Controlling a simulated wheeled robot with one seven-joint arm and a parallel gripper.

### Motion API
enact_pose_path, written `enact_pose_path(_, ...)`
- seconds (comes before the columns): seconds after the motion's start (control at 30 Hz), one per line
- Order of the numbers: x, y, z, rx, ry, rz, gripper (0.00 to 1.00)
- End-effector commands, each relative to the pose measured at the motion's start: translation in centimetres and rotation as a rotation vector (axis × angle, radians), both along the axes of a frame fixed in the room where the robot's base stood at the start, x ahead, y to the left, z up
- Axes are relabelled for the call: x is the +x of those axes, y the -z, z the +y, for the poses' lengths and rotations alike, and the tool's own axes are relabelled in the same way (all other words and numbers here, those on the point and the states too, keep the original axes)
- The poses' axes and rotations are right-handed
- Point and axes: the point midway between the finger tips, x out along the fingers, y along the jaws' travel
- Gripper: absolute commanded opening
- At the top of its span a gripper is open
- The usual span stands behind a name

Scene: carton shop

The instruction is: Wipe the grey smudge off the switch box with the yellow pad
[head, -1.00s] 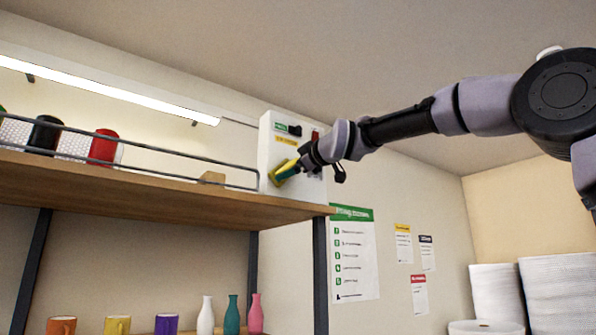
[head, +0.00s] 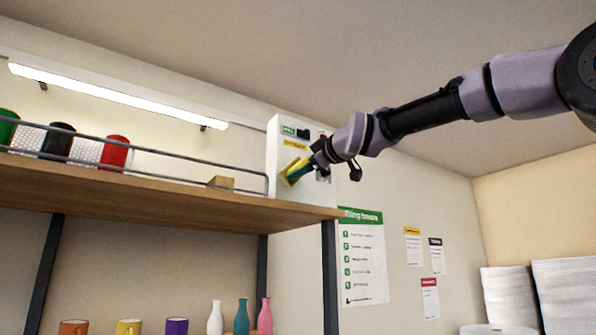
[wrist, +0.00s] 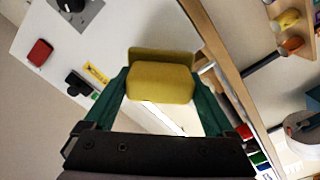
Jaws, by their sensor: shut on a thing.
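The switch box (head: 275,165) is a white upright box at the right end of the upper shelf. My gripper (head: 306,167) is shut on the yellow pad (head: 292,174), in front of the lower part of that face. In the wrist view the pad (wrist: 160,82) sits between the green fingers of my gripper (wrist: 162,90). The pad is at or very near the face; I cannot tell if it touches. No grey smudge can be made out.
The wooden shelf (head: 150,200) has a grey rail along its front. A small tan block (head: 221,182) lies left of the box, and cups, including a red one (head: 115,152), stand farther left. Mugs and vases (head: 241,316) are below. The wall right of the box holds posters.

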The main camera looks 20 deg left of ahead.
Motion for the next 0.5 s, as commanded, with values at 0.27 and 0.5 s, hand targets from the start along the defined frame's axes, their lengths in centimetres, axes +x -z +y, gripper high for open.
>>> enact_pose_path(0.27,-1.3,0.0,-1.5,0.000,0.001,-0.001,0.45)
enact_pose_path(0.5,-1.4,0.0,-1.6,0.001,0.000,-0.001,0.45)
